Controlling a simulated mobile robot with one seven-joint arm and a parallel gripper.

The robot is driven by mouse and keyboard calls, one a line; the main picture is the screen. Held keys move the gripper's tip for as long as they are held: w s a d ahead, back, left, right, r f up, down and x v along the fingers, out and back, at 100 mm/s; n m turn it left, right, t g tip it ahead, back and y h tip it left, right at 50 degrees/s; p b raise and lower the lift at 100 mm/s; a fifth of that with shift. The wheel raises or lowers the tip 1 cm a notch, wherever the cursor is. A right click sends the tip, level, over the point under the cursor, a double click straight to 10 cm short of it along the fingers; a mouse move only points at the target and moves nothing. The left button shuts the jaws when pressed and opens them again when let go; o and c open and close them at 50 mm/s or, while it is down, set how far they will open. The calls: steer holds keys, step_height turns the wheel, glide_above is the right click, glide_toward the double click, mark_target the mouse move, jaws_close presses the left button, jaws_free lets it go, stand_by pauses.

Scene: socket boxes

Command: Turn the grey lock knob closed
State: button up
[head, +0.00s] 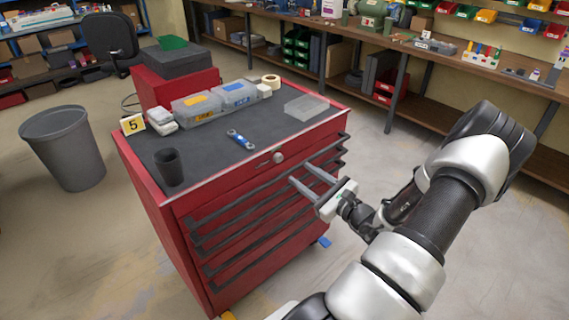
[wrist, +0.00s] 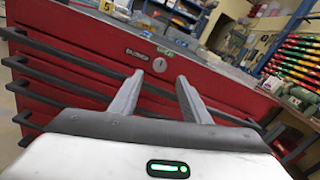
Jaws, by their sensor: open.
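The grey lock knob (head: 278,157) is a small round piece on the upper front face of the red tool cabinet (head: 150,185), just under the top's front edge. In the wrist view the knob (wrist: 160,65) shows between and beyond the fingertips. My gripper (head: 300,172) is open and empty, in front of the cabinet, its two fingers pointing at the front face. It also shows in the wrist view (wrist: 160,78). The fingertips look apart from the knob. The knob's exact turn angle is too small to tell.
Dark drawer handles (head: 270,205) run across the front below the knob. On top are a blue tool (head: 240,139), a black cup (head: 169,167), clear organiser boxes (head: 203,104) and a yellow number 5 card (head: 132,123). A grey bin (head: 63,145) stands left.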

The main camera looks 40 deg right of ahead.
mark_target(280, 159)
steer(key=w, duration=0.9)
steer(key=shift+a+b, duration=0.35)
steer(key=c, duration=1)
steer(key=shift+c, duration=0.2)
